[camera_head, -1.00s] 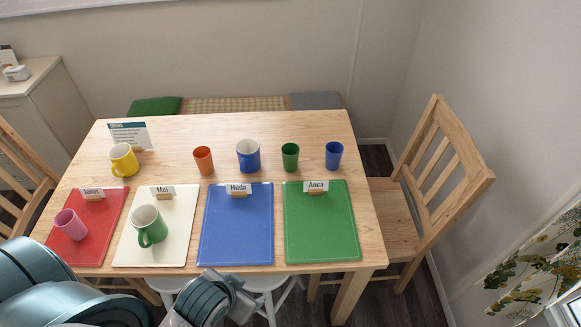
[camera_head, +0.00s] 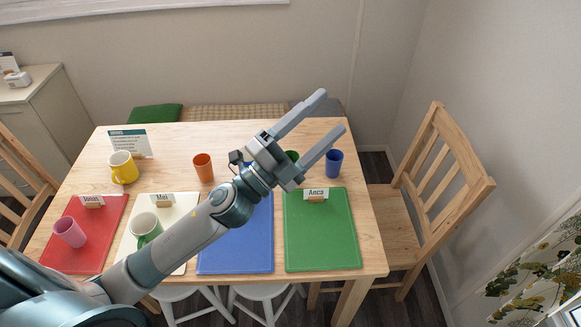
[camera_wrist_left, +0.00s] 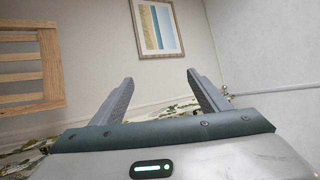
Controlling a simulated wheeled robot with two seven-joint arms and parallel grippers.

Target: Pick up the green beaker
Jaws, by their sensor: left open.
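The green beaker (camera_head: 292,155) stands near the back of the wooden table, between the blue mug and the blue beaker. Only its upper part shows in the head view; my left gripper hides the rest. My left gripper (camera_head: 324,113) is open and empty, with its fingers pointing up and to the right above the beaker's area. In the left wrist view its two fingers (camera_wrist_left: 160,88) are spread apart with nothing between them. The beaker does not show in that view. My right gripper is not in view.
A blue beaker (camera_head: 333,163) stands close on the right; an orange beaker (camera_head: 203,167) and yellow mug (camera_head: 123,168) stand left. The blue mug (camera_head: 247,165) is mostly hidden. A green mat (camera_head: 320,235) lies in front. A wooden chair (camera_head: 440,185) stands at right.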

